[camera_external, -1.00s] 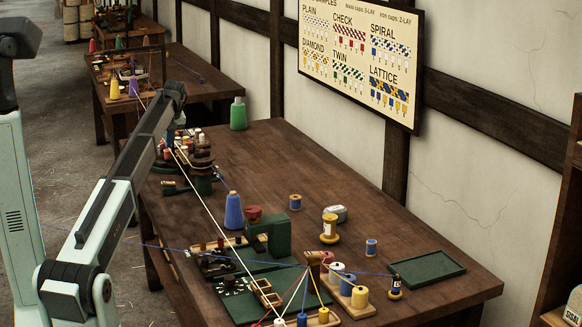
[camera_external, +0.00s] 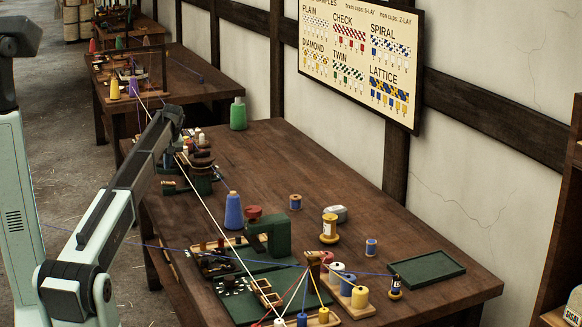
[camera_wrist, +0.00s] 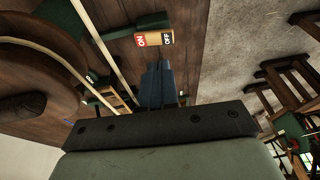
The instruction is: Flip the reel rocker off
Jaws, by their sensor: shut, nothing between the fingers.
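The reel rocker (camera_wrist: 154,39) shows in the wrist view at the top middle. Which half is pressed in I cannot tell. My gripper (camera_wrist: 157,72) is shut and empty, its dark fingers together. In that picture the fingertips lie just below the rocker, with a small gap showing. In the external view the rocker cannot be made out, and my gripper is hidden behind the arm near the table's far left end.
A large round wooden reel (camera_wrist: 38,65) and a pale rope (camera_wrist: 95,35) lie left of the fingers in the wrist view. In the external view a blue cone (camera_external: 233,211), a green press (camera_external: 275,235) and a green tray (camera_external: 427,269) stand on the table (camera_external: 290,165).

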